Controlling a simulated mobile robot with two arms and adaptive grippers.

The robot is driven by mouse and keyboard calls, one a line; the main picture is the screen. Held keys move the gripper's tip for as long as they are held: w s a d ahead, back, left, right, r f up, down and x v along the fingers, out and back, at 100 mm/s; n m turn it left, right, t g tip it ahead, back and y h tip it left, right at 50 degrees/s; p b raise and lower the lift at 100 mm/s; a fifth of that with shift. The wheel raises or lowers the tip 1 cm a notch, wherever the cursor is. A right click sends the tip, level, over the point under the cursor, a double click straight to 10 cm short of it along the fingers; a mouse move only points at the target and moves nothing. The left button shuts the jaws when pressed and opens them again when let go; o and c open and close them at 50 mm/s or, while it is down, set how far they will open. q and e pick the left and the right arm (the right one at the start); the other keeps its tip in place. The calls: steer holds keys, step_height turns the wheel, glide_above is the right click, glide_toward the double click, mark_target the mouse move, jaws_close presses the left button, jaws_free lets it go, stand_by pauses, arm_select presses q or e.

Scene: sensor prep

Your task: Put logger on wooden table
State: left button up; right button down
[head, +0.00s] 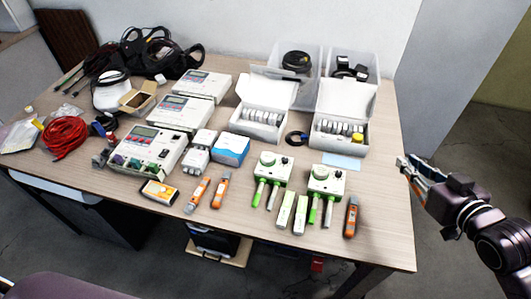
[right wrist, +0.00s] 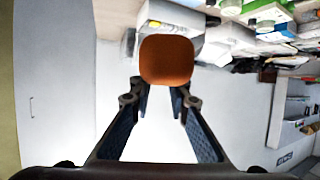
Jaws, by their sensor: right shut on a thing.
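The wooden table (head: 385,235) fills the middle of the head view, its top crowded with devices. My right gripper (head: 408,170) is just off the table's right edge. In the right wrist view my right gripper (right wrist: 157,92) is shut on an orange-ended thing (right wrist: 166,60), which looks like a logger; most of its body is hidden. Similar orange and grey handheld loggers lie on the table: one at the front right (head: 351,217), and two near the front middle (head: 220,190) (head: 197,194). My left gripper is not in view.
White open boxes (head: 261,122) (head: 338,135) and clear bins (head: 295,60) stand at the back right. White meters (head: 150,148), a red cable coil (head: 65,137) and black cables (head: 150,52) crowd the left. Bare tabletop shows along the right side and front edge.

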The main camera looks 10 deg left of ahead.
mark_target(379, 213)
step_height(379, 213, down, 20)
steer(key=shift+f+b, duration=0.1)
steer(key=shift+b, duration=0.55)
steer(key=c, duration=1.8)
jaws_free()
steer(key=v, duration=1.2)
steer(key=shift+p, duration=0.3)
